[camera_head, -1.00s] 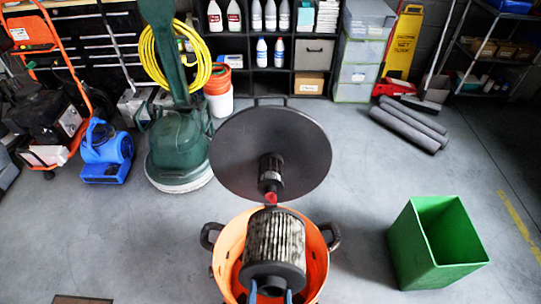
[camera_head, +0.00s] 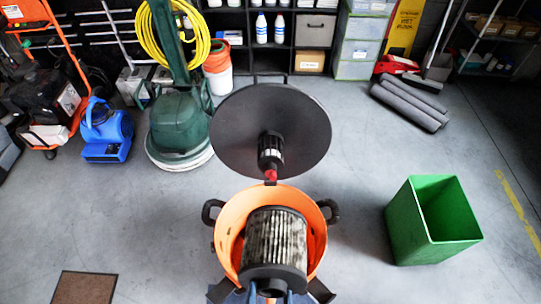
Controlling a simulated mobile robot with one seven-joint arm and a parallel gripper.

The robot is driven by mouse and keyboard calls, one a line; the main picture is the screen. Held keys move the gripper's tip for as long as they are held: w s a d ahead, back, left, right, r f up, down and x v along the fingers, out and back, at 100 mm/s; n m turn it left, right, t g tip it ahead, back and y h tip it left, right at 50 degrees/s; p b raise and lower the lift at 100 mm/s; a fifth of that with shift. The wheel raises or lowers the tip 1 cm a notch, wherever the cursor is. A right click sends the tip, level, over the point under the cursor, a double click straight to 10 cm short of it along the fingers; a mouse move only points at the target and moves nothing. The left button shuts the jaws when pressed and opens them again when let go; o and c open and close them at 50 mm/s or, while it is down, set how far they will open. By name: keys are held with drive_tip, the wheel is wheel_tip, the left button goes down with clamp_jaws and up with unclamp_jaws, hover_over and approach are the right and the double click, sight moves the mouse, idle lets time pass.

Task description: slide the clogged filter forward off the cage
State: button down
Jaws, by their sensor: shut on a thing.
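The clogged filter (camera_head: 275,237), a dirty grey pleated cylinder with dark end caps, lies with its near cap towards me over the orange drum (camera_head: 231,217). The cage (camera_head: 270,150), a dark slotted cylinder with a red tip, sticks out from the round dark lid (camera_head: 240,120). The whole cage shows bare, with a gap between its red tip and the filter's far end. My gripper (camera_head: 271,292), with blue fingers at the bottom edge, is shut on the filter's near end. Its exact contact is partly hidden.
A green open bin (camera_head: 406,225) stands on the floor at right, with clear floor between it and the drum. A brown mat (camera_head: 84,288) lies at lower left. A green floor machine (camera_head: 180,125) and blue blower (camera_head: 106,130) stand behind left; grey rolls (camera_head: 408,105) behind right.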

drive_tip(key=f+p+v, duration=0.2)
drive_tip(key=p+v, duration=0.1)
drive_tip(key=v, duration=0.8)
drive_tip(key=shift+s+p, duration=0.3)
drive_tip(key=shift+s, duration=0.3)
idle(0.4)
drive_tip(key=shift+r, duration=0.15)
